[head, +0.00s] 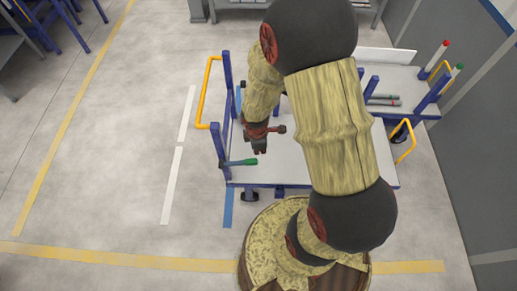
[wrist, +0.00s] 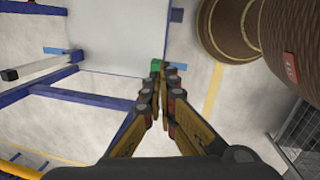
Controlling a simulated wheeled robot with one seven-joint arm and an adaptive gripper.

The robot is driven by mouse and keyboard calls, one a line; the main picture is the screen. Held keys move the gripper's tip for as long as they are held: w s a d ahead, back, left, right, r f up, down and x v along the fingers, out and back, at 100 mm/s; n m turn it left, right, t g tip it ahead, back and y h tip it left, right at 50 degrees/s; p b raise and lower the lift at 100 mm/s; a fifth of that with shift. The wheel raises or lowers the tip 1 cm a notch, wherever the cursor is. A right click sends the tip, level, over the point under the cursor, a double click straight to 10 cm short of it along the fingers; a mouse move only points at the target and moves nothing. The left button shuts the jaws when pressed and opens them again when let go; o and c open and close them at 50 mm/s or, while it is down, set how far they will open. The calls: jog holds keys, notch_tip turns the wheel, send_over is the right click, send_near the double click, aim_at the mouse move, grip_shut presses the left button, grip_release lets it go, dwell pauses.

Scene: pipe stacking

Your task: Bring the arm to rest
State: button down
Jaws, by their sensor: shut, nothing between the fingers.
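My gripper (head: 261,150) hangs above the left part of the near cart (head: 285,172), with its fingers together and nothing between them. In the wrist view my gripper (wrist: 159,85) points towards a small green end (wrist: 156,65). A pipe with a green end (head: 240,162) lies at the near cart's left edge, just left of and below my gripper in the head view. My arm is bent over the cart and hides much of its right part.
A second cart (head: 415,78) behind holds two lying pipes (head: 382,99) with green and red ends. Posts with a red tip (head: 442,48) and a green tip (head: 455,72) stand at its right. Blue posts and a yellow handle (head: 207,92) edge the near cart.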

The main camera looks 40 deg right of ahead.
dwell(0.4)
jog(key=s+a+r+m+g, duration=0.1)
jog(key=s+r+m+g, duration=0.1)
jog(key=s+r+m, duration=0.5)
jog(key=s+a+r+m+t+b, duration=0.1)
jog(key=a+r, duration=0.4)
jog(key=r, duration=0.6)
jog(key=s+a+r+m+t+y+b, duration=0.1)
jog(key=a+r+m+t+b, duration=0.3)
jog(key=r, duration=0.7)
jog(key=shift+s+a+t+b, duration=0.45)
jog(key=shift+t+b, duration=0.35)
jog(key=shift+b, duration=0.2)
